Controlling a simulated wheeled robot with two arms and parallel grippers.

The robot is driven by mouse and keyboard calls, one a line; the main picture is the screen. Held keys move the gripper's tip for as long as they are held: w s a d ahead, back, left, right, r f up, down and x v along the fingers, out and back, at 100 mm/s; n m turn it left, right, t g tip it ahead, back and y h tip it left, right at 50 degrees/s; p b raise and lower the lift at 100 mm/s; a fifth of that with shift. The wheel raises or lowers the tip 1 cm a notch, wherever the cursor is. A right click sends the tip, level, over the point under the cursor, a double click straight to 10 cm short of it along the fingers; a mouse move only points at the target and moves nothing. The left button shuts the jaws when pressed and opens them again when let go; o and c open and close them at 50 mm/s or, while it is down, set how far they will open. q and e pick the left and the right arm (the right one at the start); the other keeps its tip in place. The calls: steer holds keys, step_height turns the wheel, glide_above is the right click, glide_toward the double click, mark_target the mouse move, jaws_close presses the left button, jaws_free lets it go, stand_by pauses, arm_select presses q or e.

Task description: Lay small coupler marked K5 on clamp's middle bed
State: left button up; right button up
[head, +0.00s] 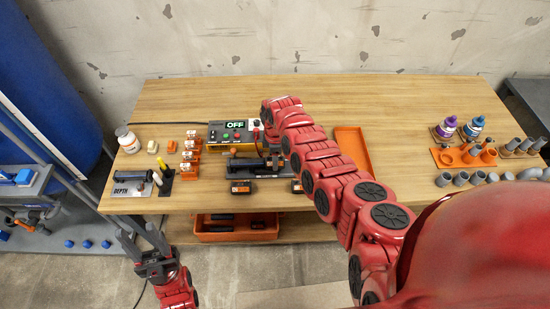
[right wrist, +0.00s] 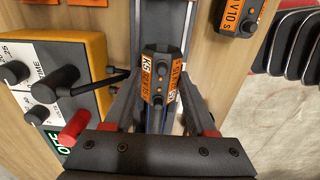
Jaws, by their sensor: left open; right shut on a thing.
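The small coupler marked K5 (right wrist: 160,72) is black with orange labels. In the right wrist view it sits between the fingers of my right gripper (right wrist: 158,95), which is shut on it. The clamp (head: 247,164) is dark, in front of the control box in the head view, partly hidden by my right arm. In the wrist view, grey and blue parts of the clamp (right wrist: 165,18) show behind the coupler; I cannot tell whether the coupler touches a bed. My left gripper (head: 146,246) is open and empty, low in front of the table's left side.
The control box (head: 233,133) reads OFF, behind the clamp. Another dark coupler (head: 240,187) lies at the front edge; one marked V10 S (right wrist: 238,16) shows in the wrist view. An orange tray (head: 352,139) stands right of the clamp. Bottles and grey pipe fittings fill the right end.

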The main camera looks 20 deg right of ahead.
steer(key=o, duration=1.5)
step_height(320, 180, up, 8)
steer(key=p, duration=0.7)
steer(key=shift+f, duration=0.2)
